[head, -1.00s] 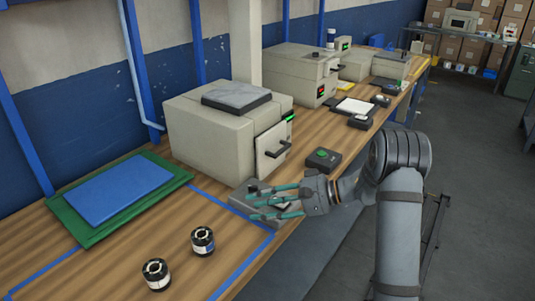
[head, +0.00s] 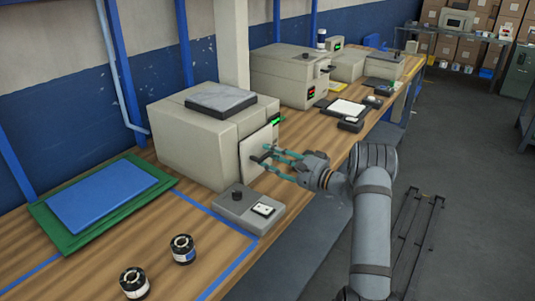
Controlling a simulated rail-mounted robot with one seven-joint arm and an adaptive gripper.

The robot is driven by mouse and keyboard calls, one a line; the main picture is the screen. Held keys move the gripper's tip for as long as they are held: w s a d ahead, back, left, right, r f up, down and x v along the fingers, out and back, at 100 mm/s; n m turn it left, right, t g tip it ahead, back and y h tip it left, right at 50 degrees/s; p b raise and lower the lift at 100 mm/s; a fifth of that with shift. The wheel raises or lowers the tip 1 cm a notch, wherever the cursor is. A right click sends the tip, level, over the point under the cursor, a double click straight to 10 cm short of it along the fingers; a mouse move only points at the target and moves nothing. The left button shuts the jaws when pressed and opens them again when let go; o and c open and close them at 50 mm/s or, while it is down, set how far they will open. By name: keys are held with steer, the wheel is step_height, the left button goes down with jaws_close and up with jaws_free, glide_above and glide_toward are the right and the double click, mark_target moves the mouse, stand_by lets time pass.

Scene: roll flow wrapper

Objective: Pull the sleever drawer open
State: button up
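The sleever appears to be the large beige box machine (head: 190,140) on the bench, with a grey slab on top. Its pale drawer front (head: 251,168) faces right and has a dark handle (head: 258,158). Whether the drawer stands out from the body is hard to tell. My gripper (head: 269,158) is at the handle from the right, with its teal fingers apart, one above the other. The fingertips overlap the handle in the picture; contact cannot be made out.
A grey control box (head: 238,208) with a black knob sits below the drawer front. Two black-and-white rolls (head: 183,249) stand at the front. A green mat with a blue sheet (head: 105,195) lies at left. More machines (head: 290,75) stand farther along the bench.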

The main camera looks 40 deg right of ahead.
steer(key=shift+w+a, duration=0.2)
steer(key=shift+w, duration=0.45)
steer(key=c, duration=0.4)
jaws_close()
